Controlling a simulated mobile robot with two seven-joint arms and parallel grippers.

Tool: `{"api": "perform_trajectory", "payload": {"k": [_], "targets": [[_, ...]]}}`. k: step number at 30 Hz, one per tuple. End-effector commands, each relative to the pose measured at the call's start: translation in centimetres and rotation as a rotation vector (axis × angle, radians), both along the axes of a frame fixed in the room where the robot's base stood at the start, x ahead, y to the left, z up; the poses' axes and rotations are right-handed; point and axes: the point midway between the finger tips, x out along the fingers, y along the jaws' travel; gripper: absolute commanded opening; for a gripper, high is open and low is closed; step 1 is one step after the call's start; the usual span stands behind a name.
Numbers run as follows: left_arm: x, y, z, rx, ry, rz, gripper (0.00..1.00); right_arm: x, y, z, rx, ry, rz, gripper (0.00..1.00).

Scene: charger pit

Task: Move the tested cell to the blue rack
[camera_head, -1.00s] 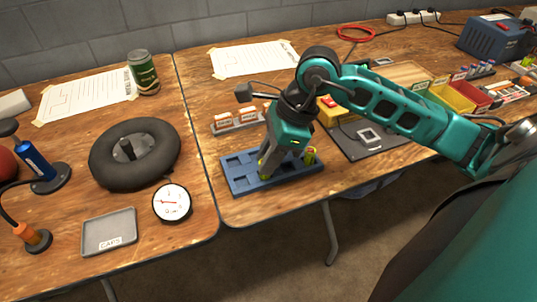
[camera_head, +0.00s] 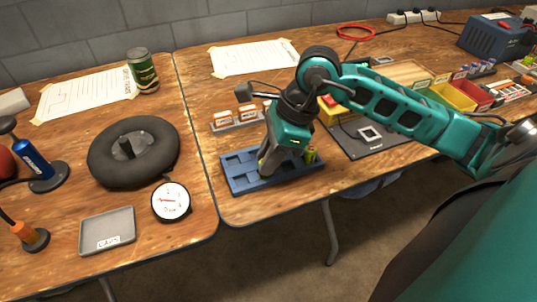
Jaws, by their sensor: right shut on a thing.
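The blue rack (camera_head: 241,185) lies near the front edge of the right table, with several square pockets. My right gripper (camera_head: 267,170) points down over the middle of the rack, its jaws shut on a small yellow-green cell that is mostly hidden by the fingers. The fingertips are at the rack's top; I cannot tell whether the cell sits in a pocket. Another yellow-green cell (camera_head: 311,157) stands upright at the rack's right end, just right of the gripper. My left gripper is not in view.
A grey holder with white-labelled blocks (camera_head: 237,118) stands behind the rack. A dark mat with a square device (camera_head: 370,134) and yellow and red bins (camera_head: 452,97) lie to the right. The left table holds a tyre (camera_head: 109,155), gauge (camera_head: 171,201) and grey tray (camera_head: 107,231).

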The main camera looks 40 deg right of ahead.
Motion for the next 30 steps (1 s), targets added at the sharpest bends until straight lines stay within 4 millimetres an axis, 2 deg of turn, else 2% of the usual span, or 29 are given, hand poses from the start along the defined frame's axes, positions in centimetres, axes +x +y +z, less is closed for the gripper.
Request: {"api": "perform_trajectory", "payload": {"k": [5, 6, 15, 30], "targets": [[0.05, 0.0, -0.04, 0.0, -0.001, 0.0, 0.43, 0.0, 0.01, -0.04, 0.0, 0.0, 0.0, 0.0], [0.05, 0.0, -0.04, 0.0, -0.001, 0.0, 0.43, 0.0, 0.01, -0.04, 0.0, 0.0, 0.0, 0.26], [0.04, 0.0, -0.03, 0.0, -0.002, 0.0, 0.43, -0.01, 0.01, -0.06, 0.0, 0.0, 0.0, 0.53], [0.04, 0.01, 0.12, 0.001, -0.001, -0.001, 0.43, -0.01, 0.0, 0.13, 0.0, 0.0, 0.0, 0.53]]}}
